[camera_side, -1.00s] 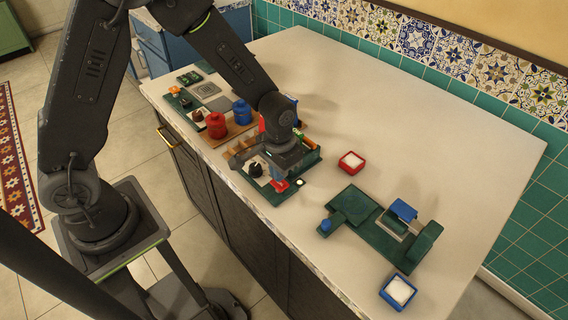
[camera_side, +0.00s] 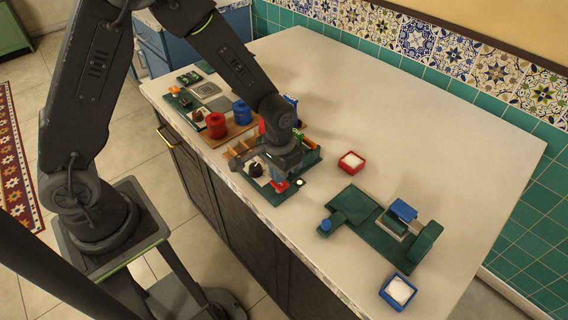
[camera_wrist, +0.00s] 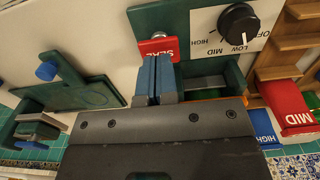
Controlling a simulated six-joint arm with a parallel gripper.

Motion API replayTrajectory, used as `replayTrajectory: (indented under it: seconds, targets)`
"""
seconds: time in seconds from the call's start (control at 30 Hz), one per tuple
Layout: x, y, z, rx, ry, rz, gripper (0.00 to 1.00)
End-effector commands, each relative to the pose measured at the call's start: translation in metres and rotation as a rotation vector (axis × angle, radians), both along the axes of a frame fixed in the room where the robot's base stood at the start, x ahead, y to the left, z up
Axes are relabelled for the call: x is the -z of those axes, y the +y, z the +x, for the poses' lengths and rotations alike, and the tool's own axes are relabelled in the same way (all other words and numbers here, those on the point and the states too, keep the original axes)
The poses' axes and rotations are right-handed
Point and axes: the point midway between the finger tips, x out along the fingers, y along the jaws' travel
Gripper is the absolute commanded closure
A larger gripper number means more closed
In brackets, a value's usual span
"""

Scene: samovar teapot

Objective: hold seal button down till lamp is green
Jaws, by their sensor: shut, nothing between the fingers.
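The red seal button (camera_wrist: 158,48), with white lettering, is partly hidden behind my fingertips in the wrist view. In the side view its red part (camera_side: 280,187) shows at the near edge of a green panel. My gripper (camera_wrist: 153,62) is shut and empty, its blue fingertips over the lower part of the red piece. I cannot tell whether they touch or press it. In the side view my gripper (camera_side: 279,177) points down there. A small round pale lamp (camera_side: 300,182) sits at the panel's corner; it looks whitish, not clearly green.
A black dial (camera_wrist: 239,20) marked LOW, MID and HIGH is beside the button. Red (camera_side: 216,125) and blue (camera_side: 241,112) canisters stand behind on a wooden board. A red-rimmed box (camera_side: 351,161), a green scale-like device (camera_side: 380,228) and a blue-rimmed box (camera_side: 398,291) stand right. The counter's right side is clear.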

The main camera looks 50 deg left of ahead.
Motion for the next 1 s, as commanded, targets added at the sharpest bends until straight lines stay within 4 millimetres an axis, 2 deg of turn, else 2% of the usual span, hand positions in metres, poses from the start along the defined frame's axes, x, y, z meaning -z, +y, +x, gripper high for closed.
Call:
replayTrajectory:
  seconds: [0.8, 1.0]
  targets:
    - [0.028, 0.0, 0.0, 0.0, 0.0, 0.0, 1.0]
    - [0.027, 0.0, 0.0, 0.0, -0.001, 0.0, 1.0]
